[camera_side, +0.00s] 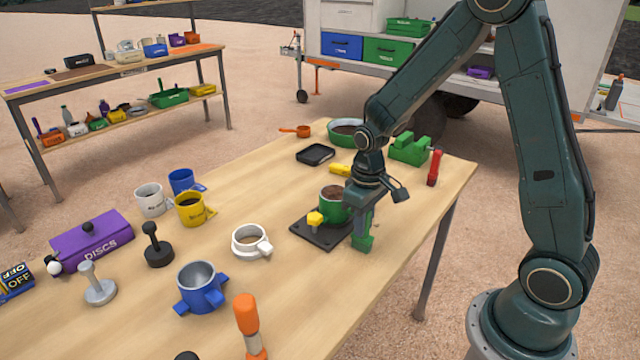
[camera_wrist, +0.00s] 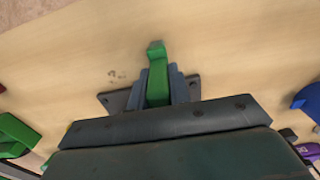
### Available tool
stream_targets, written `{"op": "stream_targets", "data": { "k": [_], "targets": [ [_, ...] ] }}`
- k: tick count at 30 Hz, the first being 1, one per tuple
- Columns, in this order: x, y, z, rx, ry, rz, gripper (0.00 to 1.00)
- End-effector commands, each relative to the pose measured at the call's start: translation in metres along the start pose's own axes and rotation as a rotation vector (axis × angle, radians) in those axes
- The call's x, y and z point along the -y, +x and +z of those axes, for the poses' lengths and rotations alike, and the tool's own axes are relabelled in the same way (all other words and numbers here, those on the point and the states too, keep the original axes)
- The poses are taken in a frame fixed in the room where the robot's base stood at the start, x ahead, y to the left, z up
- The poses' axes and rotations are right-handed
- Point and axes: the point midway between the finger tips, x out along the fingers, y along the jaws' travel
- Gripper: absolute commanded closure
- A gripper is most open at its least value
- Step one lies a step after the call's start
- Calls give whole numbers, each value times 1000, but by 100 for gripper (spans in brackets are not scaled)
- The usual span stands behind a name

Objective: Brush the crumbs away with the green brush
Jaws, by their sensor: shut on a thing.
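My gripper (camera_side: 366,208) is shut on the green brush (camera_side: 363,241), which hangs down at the near right edge of a dark base plate. In the wrist view the green brush (camera_wrist: 157,78) stands between the two grey fingers of my gripper (camera_wrist: 158,90). The crumbs (camera_wrist: 116,75) are a small group of dark specks on the bare wood to the left of the brush, apart from it. I cannot make them out in the side view. Whether the brush touches the table is hard to tell.
A green mould (camera_side: 334,204) of brown soil stands on the dark base plate (camera_side: 312,234) beside the brush. A white mug (camera_side: 250,241) and blue pot (camera_side: 201,287) stand left. A green vise (camera_side: 408,149), black tray (camera_side: 315,154) and soil bowl (camera_side: 347,130) are farther back.

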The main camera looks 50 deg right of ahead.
Motion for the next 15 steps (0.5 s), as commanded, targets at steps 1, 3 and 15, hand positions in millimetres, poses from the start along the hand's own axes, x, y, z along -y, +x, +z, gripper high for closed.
{"op": "stream_targets", "data": {
  "k": [1, 3, 15],
  "targets": [
    [2, 0, 1, 3, -2, -1, 100],
    [5, 0, 0, 2, -2, -1, 100],
    [29, -2, -2, -2, -1, 1, 100]
  ]
}}
